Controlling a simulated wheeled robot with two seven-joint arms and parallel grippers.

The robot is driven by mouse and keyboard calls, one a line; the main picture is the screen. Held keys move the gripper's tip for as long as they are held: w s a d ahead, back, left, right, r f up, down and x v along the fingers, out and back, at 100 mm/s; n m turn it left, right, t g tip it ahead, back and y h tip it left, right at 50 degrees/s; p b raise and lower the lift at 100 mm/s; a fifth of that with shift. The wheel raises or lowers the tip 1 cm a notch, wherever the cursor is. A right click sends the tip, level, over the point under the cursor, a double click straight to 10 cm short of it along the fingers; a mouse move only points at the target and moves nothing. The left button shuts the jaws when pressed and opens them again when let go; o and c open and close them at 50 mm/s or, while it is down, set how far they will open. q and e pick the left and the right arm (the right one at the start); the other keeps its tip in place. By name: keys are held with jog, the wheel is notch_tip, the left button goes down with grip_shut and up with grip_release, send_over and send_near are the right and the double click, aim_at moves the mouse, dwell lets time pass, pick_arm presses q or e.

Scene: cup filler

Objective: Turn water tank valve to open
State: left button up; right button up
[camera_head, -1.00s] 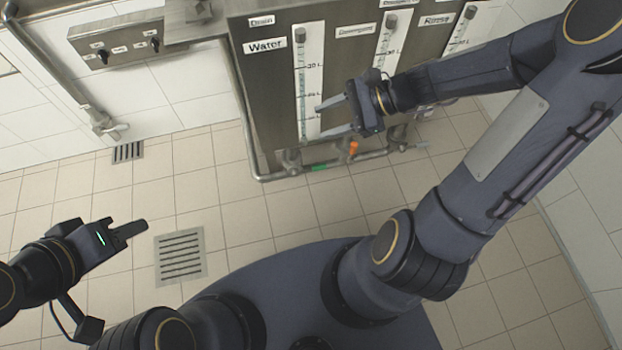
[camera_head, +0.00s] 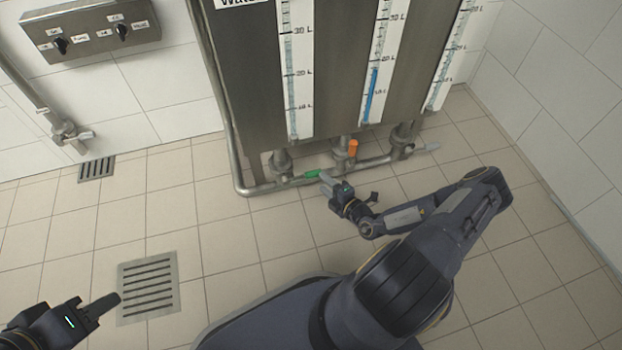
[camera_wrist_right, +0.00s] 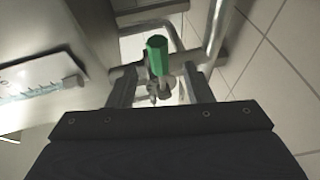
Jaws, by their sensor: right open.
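The water tank valve has a green handle (camera_head: 312,174) on the low pipe under the left gauge, whose label is cut off at the top edge. My right gripper (camera_head: 328,181) is low by the tank, just right of the green handle. In the right wrist view the open fingers (camera_wrist_right: 160,88) have the green handle (camera_wrist_right: 157,55) between them in the picture, just past the tips. I cannot tell whether they touch it. My left gripper (camera_head: 105,303) is at the lower left, far from the valve; its jaw opening is not clear.
An orange valve handle (camera_head: 353,147) and a pale grey one (camera_head: 425,147) are on the same pipe to the right. The steel tank (camera_head: 345,60) stands above it. A switch box (camera_head: 90,30) is on the wall. The tiled floor is clear, with two drain grates.

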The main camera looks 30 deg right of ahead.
aim_at(314, 175)
jog(key=b+x, duration=0.2)
jog(key=x, duration=0.3)
jog(key=shift+w+a+f, duration=0.1)
jog(key=shift+w+f, duration=0.05)
jog(key=shift+w, duration=0.55)
grip_shut()
